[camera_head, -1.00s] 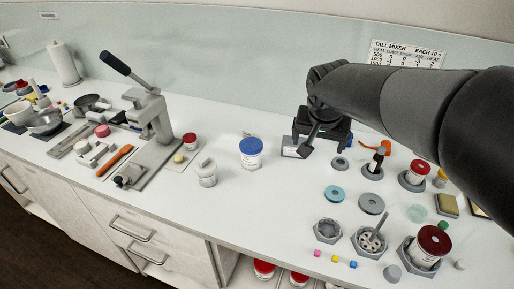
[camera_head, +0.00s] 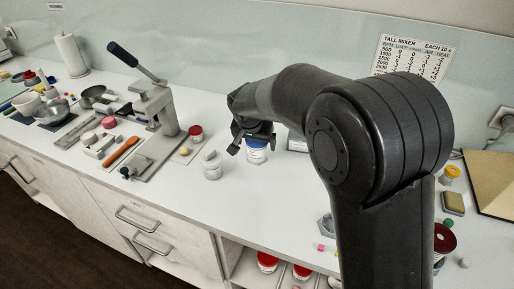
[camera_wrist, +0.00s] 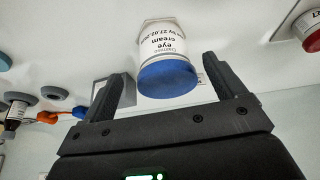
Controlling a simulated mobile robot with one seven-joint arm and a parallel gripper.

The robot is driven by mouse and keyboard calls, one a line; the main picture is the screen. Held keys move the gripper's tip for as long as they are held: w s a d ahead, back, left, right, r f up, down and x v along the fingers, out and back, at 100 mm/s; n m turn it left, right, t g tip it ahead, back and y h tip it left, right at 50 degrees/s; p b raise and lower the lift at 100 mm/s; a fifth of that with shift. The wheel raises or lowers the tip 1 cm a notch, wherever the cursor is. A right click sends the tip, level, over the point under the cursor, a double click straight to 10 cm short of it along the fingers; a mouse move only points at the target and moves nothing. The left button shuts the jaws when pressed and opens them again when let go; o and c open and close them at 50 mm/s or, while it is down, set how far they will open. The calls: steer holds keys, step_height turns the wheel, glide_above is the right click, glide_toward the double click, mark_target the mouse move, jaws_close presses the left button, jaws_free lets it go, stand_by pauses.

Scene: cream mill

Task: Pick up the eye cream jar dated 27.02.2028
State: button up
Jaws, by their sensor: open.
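The eye cream jar (camera_wrist: 165,60) is white with a blue lid (camera_wrist: 168,79). In the wrist view its label reads "eye cream" with a date that looks like 27.02.2028, upside down. In the head view the jar (camera_head: 257,152) stands upright on the counter, its top partly hidden by my gripper. My gripper (camera_head: 249,139) is at the jar's upper part in the head view. In the wrist view my gripper (camera_wrist: 165,88) is open, one finger on each side of the jar's lid, with gaps visible. Nothing is held.
A small white pot (camera_head: 211,166) stands just left of the jar. A lever press (camera_head: 158,115) and a red-lidded jar (camera_head: 196,133) are further left. A grey block-like stand (camera_head: 297,142) is right of the jar. Free counter lies in front.

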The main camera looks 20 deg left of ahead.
steer(key=x, duration=0.6)
steer(key=shift+w+a, duration=0.15)
steer(key=shift+a, duration=0.05)
steer(key=shift+r, duration=0.1)
steer(key=c, duration=1.1)
